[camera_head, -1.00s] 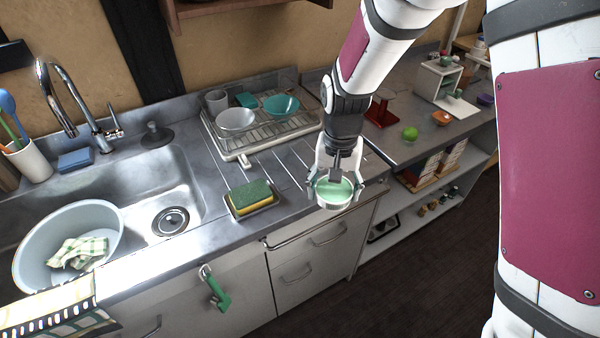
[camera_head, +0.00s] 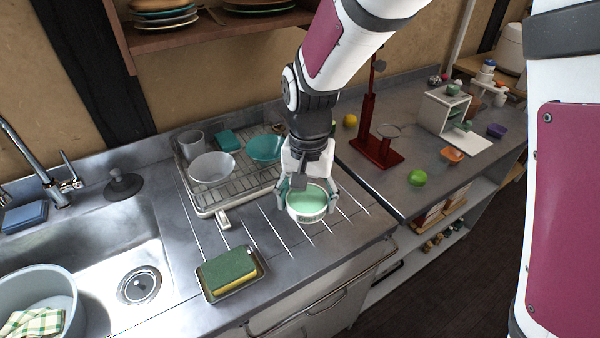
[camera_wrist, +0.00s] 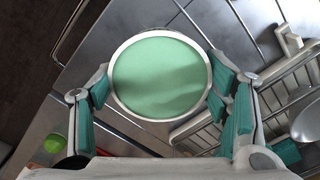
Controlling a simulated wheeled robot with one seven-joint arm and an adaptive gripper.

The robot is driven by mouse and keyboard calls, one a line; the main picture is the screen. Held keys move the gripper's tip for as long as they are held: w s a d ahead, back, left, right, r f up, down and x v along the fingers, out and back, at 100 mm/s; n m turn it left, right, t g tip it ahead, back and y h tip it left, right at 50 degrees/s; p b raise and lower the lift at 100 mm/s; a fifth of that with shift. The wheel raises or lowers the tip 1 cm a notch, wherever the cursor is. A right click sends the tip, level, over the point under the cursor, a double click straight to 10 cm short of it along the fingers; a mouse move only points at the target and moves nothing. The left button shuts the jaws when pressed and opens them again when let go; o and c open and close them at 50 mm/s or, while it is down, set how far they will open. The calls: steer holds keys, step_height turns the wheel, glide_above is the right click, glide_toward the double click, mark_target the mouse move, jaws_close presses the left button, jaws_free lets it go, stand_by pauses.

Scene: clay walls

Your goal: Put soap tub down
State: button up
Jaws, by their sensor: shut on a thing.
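The soap tub (camera_head: 308,203) is a small round white tub with pale green contents. My gripper (camera_head: 308,196) is shut on it, with a finger on each side. The tub is over the ribbed steel drainboard, right of the sponge tray and in front of the dish rack. I cannot tell whether its base touches the steel. In the wrist view the tub (camera_wrist: 160,76) fills the middle, level between the teal finger pads (camera_wrist: 160,92), its green top facing the camera. Its underside is hidden.
A green and yellow sponge (camera_head: 228,270) sits in a tray left of the tub. A dish rack (camera_head: 215,190) with bowls and a cup stands behind. A red stand (camera_head: 377,150) and a green lime (camera_head: 417,178) are to the right. Bare drainboard (camera_head: 290,262) lies in front.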

mark_target(306, 234)
step_height(306, 234, down, 9)
steer(key=shift+r+b, duration=0.15)
steer(key=shift+b, duration=0.4)
steer(key=o, duration=1.4)
